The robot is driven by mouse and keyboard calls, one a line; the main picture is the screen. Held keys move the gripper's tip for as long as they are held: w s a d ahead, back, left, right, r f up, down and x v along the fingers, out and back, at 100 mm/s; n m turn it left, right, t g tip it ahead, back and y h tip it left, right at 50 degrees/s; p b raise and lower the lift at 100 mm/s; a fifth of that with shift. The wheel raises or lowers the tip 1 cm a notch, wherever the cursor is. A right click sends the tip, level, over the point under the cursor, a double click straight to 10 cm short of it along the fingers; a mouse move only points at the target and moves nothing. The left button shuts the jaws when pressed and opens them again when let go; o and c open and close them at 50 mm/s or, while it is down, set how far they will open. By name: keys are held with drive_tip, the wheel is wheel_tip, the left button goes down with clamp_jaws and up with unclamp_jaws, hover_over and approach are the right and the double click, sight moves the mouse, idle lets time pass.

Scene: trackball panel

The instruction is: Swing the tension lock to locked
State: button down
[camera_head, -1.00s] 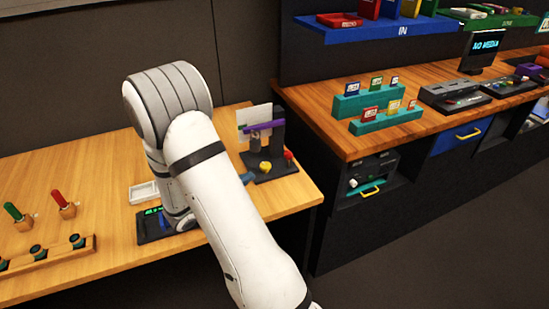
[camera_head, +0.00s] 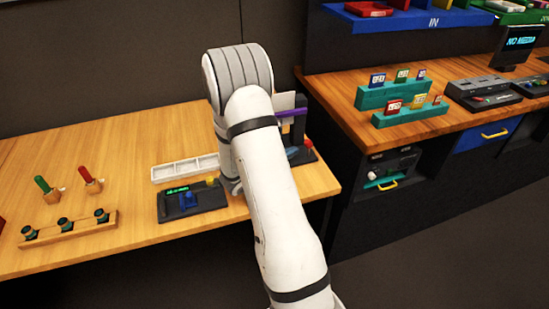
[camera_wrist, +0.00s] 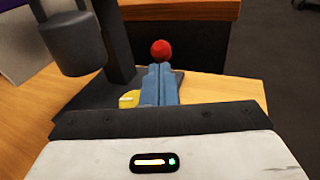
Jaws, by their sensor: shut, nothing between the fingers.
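A dark device with an upright post and a purple bar (camera_head: 292,112) stands at the table's right end, partly hidden by my arm. In the wrist view, a red ball-shaped knob (camera_wrist: 161,50) and a yellow knob (camera_wrist: 129,99) show at its dark base (camera_wrist: 84,96). No label shows which part is the tension lock, and its position cannot be read. My gripper (camera_wrist: 160,68) is shut and empty, its blue fingers together over the base. The fingertips appear just short of the red knob; contact cannot be told. The yellow knob is left of the fingers.
A dark cylinder (camera_wrist: 72,42) hangs left of my fingers, near the post (camera_wrist: 113,40). A black panel (camera_head: 178,209) with a green display and a white compartment tray (camera_head: 180,169) lie left of my arm. A second wooden counter (camera_head: 352,112) stands at right.

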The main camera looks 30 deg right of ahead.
sight(306, 144)
drive_tip(key=shift+w+d+f, duration=0.1)
drive_tip(key=shift+w+d, duration=0.05)
drive_tip(key=shift+d, duration=0.75)
drive_tip(key=shift+w+d+f, duration=0.1)
drive_tip(key=shift+w+d, duration=0.05)
drive_tip(key=shift+d, duration=0.75)
drive_tip(key=shift+s+d+r, duration=0.1)
drive_tip(key=shift+d+r, duration=0.15)
drive_tip(key=shift+d, duration=0.1)
drive_tip(key=s+a+r+b, duration=0.1)
drive_tip(key=s+a+r, duration=0.1)
drive_tip(key=a, duration=1.1)
drive_tip(key=shift+a+r, duration=0.3)
drive_tip(key=shift+r, duration=0.15)
